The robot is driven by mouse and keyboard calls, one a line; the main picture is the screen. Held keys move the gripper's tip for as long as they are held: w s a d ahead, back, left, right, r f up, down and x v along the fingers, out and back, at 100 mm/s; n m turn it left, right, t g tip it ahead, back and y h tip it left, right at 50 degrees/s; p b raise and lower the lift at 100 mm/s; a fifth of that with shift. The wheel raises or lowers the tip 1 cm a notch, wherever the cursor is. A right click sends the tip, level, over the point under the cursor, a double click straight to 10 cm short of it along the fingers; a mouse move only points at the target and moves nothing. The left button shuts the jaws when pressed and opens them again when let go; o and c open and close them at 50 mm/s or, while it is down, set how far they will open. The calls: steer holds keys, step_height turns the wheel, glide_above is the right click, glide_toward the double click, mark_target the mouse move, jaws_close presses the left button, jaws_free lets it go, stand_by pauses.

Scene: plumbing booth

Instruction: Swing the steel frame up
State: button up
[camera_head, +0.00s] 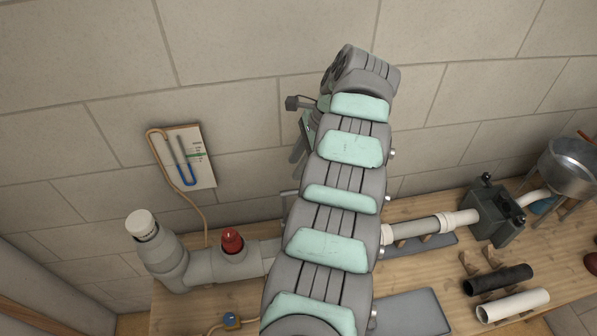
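My arm rises through the middle of the view and hides much of the pipe run and wall behind it. I cannot clearly pick out the steel frame. A small grey edge (289,201) shows just left of my arm, but I cannot tell what it belongs to. A dark grey block with black knobs (492,214) sits around the pipe on the right.
A grey pipe (186,268) with a red cap (232,241) runs along the wooden bench (190,315). A U-tube gauge (184,158) hangs on the wall. A metal bowl (568,167), black pipe (498,280) and white pipe (513,305) are at the right.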

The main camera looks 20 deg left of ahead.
step_height(320, 180, up, 9)
steer(key=p, duration=0.7)
steer(key=shift+p, duration=0.3)
steer(key=shift+c, duration=0.5)
